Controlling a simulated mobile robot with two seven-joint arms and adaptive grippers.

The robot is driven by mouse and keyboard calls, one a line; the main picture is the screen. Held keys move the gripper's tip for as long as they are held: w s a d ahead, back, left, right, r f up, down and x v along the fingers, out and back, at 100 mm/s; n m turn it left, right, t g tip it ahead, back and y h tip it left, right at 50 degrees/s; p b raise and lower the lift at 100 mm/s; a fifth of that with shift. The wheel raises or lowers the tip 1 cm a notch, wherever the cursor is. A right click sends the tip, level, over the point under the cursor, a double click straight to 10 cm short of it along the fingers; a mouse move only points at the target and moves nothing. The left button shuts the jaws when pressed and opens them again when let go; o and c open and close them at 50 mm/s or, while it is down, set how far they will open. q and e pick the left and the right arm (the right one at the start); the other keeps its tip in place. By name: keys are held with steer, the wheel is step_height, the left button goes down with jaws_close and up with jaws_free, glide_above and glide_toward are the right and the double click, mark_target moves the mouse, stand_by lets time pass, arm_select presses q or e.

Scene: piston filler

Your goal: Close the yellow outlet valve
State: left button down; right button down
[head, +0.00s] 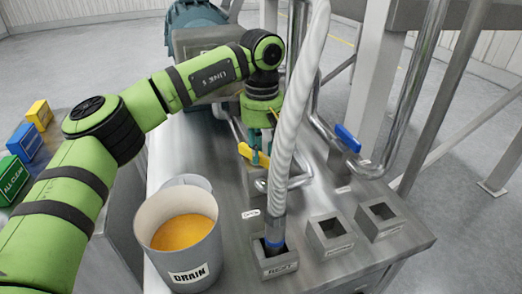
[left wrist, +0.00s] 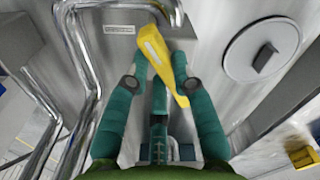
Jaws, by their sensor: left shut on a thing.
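The yellow outlet valve handle (head: 247,152) is on the steel machine top, just behind the white hose. In the left wrist view the yellow handle (left wrist: 158,52) lies slantwise between the fingertips. My left gripper (head: 259,157) points down at the handle, with its teal fingers partly hidden by the hose. In the left wrist view my left gripper (left wrist: 159,66) is shut on the handle, one finger on each side. My right gripper is not in view.
A ribbed white hose (head: 298,110) stands in the front socket (head: 278,265), close beside my gripper. A bucket marked DRAIN (head: 188,262) holds orange stuff. A blue valve handle (head: 347,138) and two empty sockets are at right. Coloured blocks (head: 25,140) sit far left.

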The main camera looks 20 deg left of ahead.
arm_select(q)
steer(key=n, duration=0.6)
steer(key=shift+w+a+n, duration=0.1)
steer(key=shift+w+n, duration=0.2)
steer(key=shift+w, duration=0.1)
steer(key=n, duration=0.5)
steer(key=shift+w+a+b, duration=0.2)
steer(key=shift+w+b, duration=0.05)
steer(key=shift+b, duration=0.15)
steer(key=shift+f+n, duration=0.1)
steer(key=shift+n, duration=0.2)
steer(key=c, duration=1)
jaws_free()
steer(key=shift+c, duration=0.2)
steer(key=shift+r, duration=0.2)
step_height(320, 180, up, 12)
steer(key=shift+f, duration=0.15)
